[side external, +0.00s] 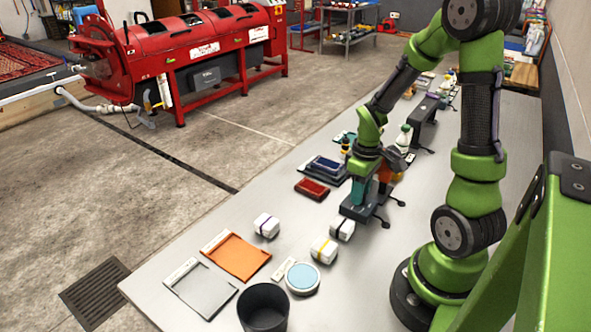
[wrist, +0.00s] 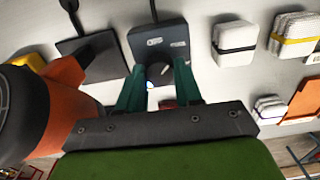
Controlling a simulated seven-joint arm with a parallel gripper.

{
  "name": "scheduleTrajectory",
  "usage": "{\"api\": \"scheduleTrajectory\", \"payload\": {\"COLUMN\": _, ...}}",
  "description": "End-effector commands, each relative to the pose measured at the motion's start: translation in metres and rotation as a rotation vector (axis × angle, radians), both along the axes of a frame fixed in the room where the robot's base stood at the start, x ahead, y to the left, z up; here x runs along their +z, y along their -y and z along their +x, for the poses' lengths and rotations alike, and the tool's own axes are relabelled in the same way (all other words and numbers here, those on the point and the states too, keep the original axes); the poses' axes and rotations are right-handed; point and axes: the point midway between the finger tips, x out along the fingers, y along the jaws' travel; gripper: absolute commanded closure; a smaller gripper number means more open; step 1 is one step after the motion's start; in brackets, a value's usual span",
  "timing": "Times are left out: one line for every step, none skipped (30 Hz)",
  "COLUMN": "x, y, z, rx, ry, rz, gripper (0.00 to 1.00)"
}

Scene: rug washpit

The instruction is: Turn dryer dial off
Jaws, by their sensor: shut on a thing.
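A dark control box (wrist: 172,33) with small white labels and a dial (wrist: 158,72) on its face lies under my gripper in the wrist view. The teal fingers of my gripper (wrist: 159,74) are on either side of the dial and shut on it. The dial's pointer position is hard to read between the fingers. In the side external view the box (side external: 354,214) sits on the light table, and my gripper (side external: 357,192) points down onto it. There the dial is hidden by the fingers.
An orange and black object (wrist: 68,92) stands close beside my gripper. Several banded white bundles (side external: 324,250), an orange tray (side external: 236,257), a grey tray (side external: 201,289), a black bin (side external: 263,310) and a red brush-like block (side external: 312,189) lie around on the table.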

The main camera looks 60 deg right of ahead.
Motion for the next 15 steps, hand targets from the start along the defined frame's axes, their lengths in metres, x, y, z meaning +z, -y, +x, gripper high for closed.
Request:
{"api": "scheduleTrajectory", "payload": {"x": 0.0010, "y": 0.0003, "z": 0.0003, "rx": 0.042, "ry": 0.002, "rz": -0.001, "gripper": 0.96}}
{"api": "scheduleTrajectory", "payload": {"x": 0.0010, "y": 0.0004, "z": 0.0003, "rx": 0.071, "ry": 0.002, "rz": -0.001, "gripper": 0.96}}
{"api": "scheduleTrajectory", "payload": {"x": 0.0010, "y": 0.0004, "z": 0.0003, "rx": 0.109, "ry": 0.002, "rz": -0.001, "gripper": 0.96}}
{"api": "scheduleTrajectory", "payload": {"x": 0.0010, "y": 0.0004, "z": 0.0003, "rx": 0.137, "ry": 0.002, "rz": -0.001, "gripper": 0.96}}
{"api": "scheduleTrajectory", "payload": {"x": 0.0010, "y": 0.0004, "z": 0.0003, "rx": 0.165, "ry": 0.002, "rz": -0.001, "gripper": 0.96}}
{"api": "scheduleTrajectory", "payload": {"x": 0.0010, "y": 0.0004, "z": 0.0003, "rx": 0.204, "ry": 0.002, "rz": -0.001, "gripper": 0.96}}
{"api": "scheduleTrajectory", "payload": {"x": 0.0010, "y": 0.0004, "z": 0.0003, "rx": 0.232, "ry": 0.001, "rz": -0.001, "gripper": 0.96}}
{"api": "scheduleTrajectory", "payload": {"x": 0.0010, "y": 0.0004, "z": 0.0003, "rx": 0.261, "ry": 0.002, "rz": -0.001, "gripper": 0.96}}
{"api": "scheduleTrajectory", "payload": {"x": 0.0010, "y": 0.0003, "z": 0.0004, "rx": 0.299, "ry": 0.001, "rz": -0.001, "gripper": 0.96}}
{"api": "scheduleTrajectory", "payload": {"x": 0.0011, "y": 0.0003, "z": 0.0004, "rx": 0.327, "ry": 0.002, "rz": -0.001, "gripper": 0.96}}
{"api": "scheduleTrajectory", "payload": {"x": 0.0011, "y": 0.0002, "z": 0.0004, "rx": 0.355, "ry": 0.001, "rz": -0.001, "gripper": 0.96}}
{"api": "scheduleTrajectory", "payload": {"x": 0.0011, "y": 0.0002, "z": 0.0005, "rx": 0.392, "ry": 0.001, "rz": -0.001, "gripper": 0.96}}
{"api": "scheduleTrajectory", "payload": {"x": 0.0011, "y": 0.0002, "z": 0.0005, "rx": 0.419, "ry": 0.001, "rz": -0.001, "gripper": 0.96}}
{"api": "scheduleTrajectory", "payload": {"x": 0.0011, "y": 0.0002, "z": 0.0005, "rx": 0.445, "ry": 0.002, "rz": -0.001, "gripper": 0.96}}
{"api": "scheduleTrajectory", "payload": {"x": 0.0011, "y": 0.0002, "z": 0.0005, "rx": 0.480, "ry": 0.001, "rz": -0.001, "gripper": 0.96}}
